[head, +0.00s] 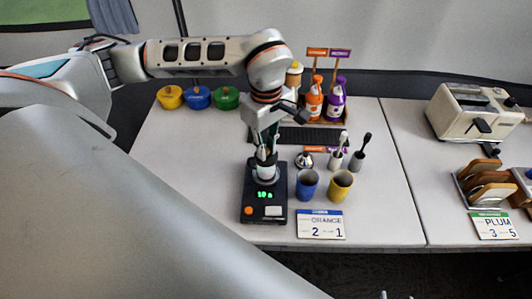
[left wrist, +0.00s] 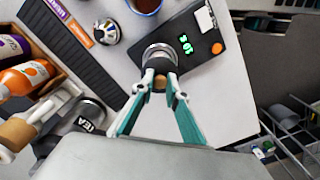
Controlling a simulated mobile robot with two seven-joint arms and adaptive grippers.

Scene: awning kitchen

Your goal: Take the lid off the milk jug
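The milk jug (head: 265,173) is a small pale vessel on a black scale (head: 249,205) with a green readout. In the left wrist view its round silver top (left wrist: 160,52) shows just beyond my fingertips. My left gripper (head: 266,152) points down from above at the jug. In the left wrist view the teal and white fingers (left wrist: 160,80) close in on both sides of a small brown knob, which looks like that of the lid (left wrist: 160,84). Whether the lid sits fully on the jug is hidden by the fingers. My right gripper is not in view.
A blue cup (head: 307,185) and a yellow cup (head: 340,186) stand right of the scale. A small silver item (head: 304,160) and brushes are behind them. Orange (head: 314,104) and purple bottles (head: 336,105) stand at the back.

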